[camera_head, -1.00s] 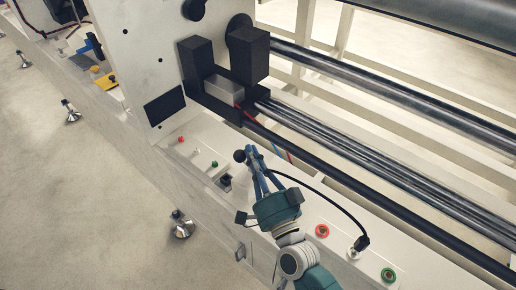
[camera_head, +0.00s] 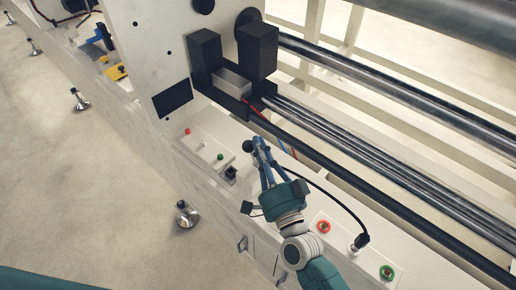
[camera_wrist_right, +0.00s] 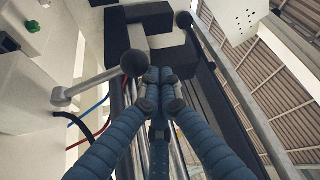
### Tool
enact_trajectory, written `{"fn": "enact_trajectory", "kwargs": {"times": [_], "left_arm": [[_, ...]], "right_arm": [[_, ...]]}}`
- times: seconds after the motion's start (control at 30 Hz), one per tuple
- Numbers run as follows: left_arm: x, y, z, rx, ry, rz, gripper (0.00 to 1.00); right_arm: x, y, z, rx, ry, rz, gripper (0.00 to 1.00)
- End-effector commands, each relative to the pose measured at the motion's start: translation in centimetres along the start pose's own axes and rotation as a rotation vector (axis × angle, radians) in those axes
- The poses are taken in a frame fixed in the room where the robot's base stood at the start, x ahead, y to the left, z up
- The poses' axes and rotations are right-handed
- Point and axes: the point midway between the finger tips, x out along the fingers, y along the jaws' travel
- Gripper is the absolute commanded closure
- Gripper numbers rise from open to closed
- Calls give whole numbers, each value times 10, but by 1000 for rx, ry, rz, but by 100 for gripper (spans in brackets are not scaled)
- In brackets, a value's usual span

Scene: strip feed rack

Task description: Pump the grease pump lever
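The pump lever is a metal rod with a dark ball knob (camera_head: 248,146), standing beside the white machine ledge. In the right wrist view the lever's knob (camera_wrist_right: 133,63) is left of my fingertips, with its rod running down left to a base at the wall. My right gripper (camera_head: 262,143) has its blue fingers close by the knob, on its right. In the wrist view the fingertips (camera_wrist_right: 154,78) meet, with nothing seen between them. Whether they touch the knob I cannot tell. My left gripper is not in view.
Red (camera_head: 323,227) and green (camera_head: 387,272) buttons and a plugged black cable (camera_head: 361,241) lie on the ledge near my right arm. A black block assembly (camera_head: 204,62) and long metal rollers (camera_head: 350,70) are behind. Open floor (camera_head: 90,170) is at left.

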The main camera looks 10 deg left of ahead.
Motion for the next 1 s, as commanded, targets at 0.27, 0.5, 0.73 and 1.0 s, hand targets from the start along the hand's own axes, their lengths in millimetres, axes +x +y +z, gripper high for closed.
{"fn": "enact_trajectory", "kwargs": {"times": [0.27, 0.5, 0.73, 1.0], "left_arm": [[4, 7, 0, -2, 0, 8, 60], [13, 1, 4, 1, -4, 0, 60], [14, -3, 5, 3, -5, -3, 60], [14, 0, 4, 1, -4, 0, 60]], "right_arm": [[-41, 3, -9, -2, -1, 1, 100], [-79, 7, -11, 0, 2, -2, 100], [-90, 7, -12, 0, 4, -4, 100], [-90, 6, -13, 0, 4, -4, 100]]}}
